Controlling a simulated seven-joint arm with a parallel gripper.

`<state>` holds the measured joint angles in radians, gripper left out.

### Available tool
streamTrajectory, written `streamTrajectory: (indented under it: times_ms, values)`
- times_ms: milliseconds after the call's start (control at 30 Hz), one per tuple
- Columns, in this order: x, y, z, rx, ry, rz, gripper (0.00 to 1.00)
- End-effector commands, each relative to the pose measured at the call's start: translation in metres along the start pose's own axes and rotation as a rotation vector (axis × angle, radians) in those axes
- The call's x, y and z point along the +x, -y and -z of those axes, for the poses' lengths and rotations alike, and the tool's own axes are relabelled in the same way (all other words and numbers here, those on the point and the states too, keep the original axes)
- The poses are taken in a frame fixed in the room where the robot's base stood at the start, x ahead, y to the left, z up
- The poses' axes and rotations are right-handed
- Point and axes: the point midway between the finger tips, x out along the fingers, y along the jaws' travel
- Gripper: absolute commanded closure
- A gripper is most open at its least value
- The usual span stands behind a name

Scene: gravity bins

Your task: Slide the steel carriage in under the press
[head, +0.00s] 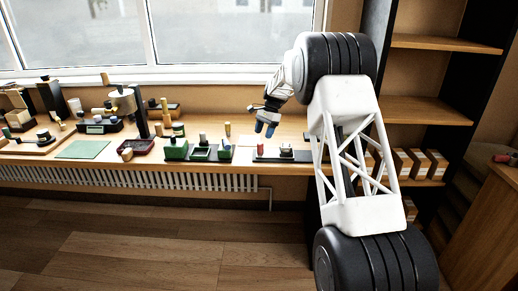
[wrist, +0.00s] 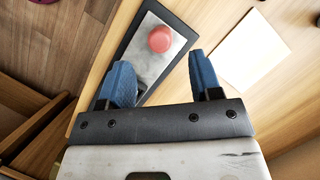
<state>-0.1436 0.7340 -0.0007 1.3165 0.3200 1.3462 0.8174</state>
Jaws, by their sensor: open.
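My gripper (head: 265,128) has two blue fingers and hangs open and empty above the right part of the bench. Below it in the head view is a long dark base (head: 300,157) bearing a red knob (head: 261,148) and a small steel piece (head: 287,151). In the wrist view the open fingers (wrist: 160,62) stand to either side of a steel plate (wrist: 151,68) with a round red knob (wrist: 160,39) on a dark base. The plate's lower end is hidden by my gripper. I cannot tell surely which steel part is the carriage or which thing is the press.
Left of the dark base stand green blocks (head: 176,149) on dark bases. Farther left are a dark stand with a brass cylinder (head: 123,102), a green mat (head: 82,150) and several small tools. A white sheet (wrist: 249,50) lies beside the base in the wrist view.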

Motion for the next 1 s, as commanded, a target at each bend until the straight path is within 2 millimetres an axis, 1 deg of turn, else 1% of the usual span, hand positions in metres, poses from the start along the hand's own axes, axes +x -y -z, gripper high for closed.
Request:
streamTrajectory:
  times_ms: [267, 467, 667, 1000]
  values:
    - [0.0, 0.0, 0.0, 0.0, 0.0, 0.0, 0.42]
    - [0.007, 0.0, 0.0, -0.001, 0.001, -0.001, 0.42]
    - [0.025, -0.001, 0.0, 0.0, 0.001, -0.001, 0.42]
    - [0.064, 0.0, -0.001, -0.001, -0.001, 0.001, 0.42]
